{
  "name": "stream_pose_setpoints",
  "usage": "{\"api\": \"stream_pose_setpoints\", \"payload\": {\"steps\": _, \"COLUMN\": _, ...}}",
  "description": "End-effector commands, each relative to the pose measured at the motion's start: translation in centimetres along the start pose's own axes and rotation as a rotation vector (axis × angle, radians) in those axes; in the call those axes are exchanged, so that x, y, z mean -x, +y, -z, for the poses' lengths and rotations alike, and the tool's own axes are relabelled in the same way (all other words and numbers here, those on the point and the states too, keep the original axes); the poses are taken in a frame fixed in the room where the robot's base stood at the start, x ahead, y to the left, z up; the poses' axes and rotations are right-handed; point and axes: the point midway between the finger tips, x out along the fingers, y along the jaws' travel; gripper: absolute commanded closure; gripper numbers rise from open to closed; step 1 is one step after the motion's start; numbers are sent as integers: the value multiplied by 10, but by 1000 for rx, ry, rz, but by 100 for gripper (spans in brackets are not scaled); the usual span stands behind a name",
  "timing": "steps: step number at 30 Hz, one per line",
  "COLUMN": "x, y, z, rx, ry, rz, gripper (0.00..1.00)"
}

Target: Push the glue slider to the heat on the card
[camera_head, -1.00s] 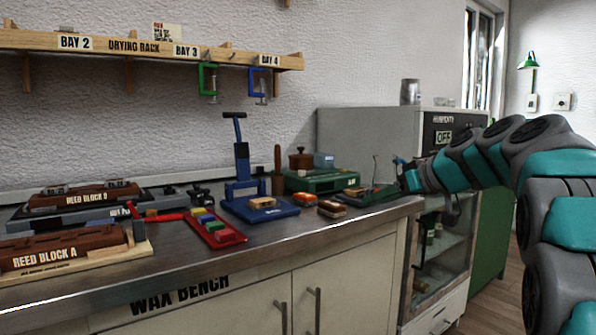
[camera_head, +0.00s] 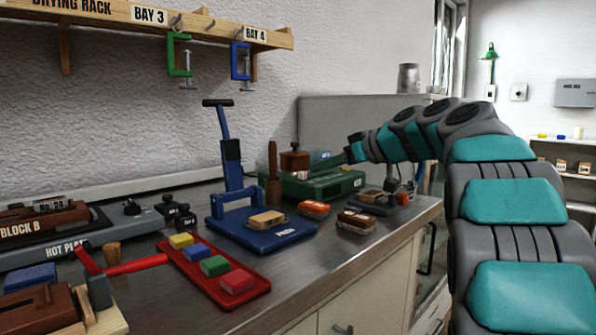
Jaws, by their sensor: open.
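A green box (camera_head: 328,188) stands at the back of the bench, with a brown lidded pot (camera_head: 294,160) on top and a small pale mark on its front right. It may be the glue heater; I cannot make out a slider or its setting. I see no readable heat card. My arm reaches in from the right, and my gripper (camera_head: 351,152) is at its far end, above the right part of the green box. It looks apart from the box, though the depth is hard to judge. The fingers are small and dark; I see nothing held.
A blue press (camera_head: 262,228) with an upright lever stands left of the box. Small brush-like blocks (camera_head: 356,221) lie in front of it. A red tray (camera_head: 214,270) holds coloured blocks. A dark stand (camera_head: 372,207) sits near the bench's right edge. Clamps hang from the rack above.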

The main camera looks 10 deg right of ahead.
Motion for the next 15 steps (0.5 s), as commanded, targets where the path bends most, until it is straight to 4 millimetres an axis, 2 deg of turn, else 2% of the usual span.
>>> {"api": "stream_pose_setpoints", "payload": {"steps": 9, "x": -47, "y": 1, "z": -1, "rx": -3, "ry": -4, "rz": 2, "gripper": 50}}
{"api": "stream_pose_setpoints", "payload": {"steps": 15, "x": -67, "y": 1, "z": -1, "rx": -2, "ry": -3, "rz": 0, "gripper": 50}}
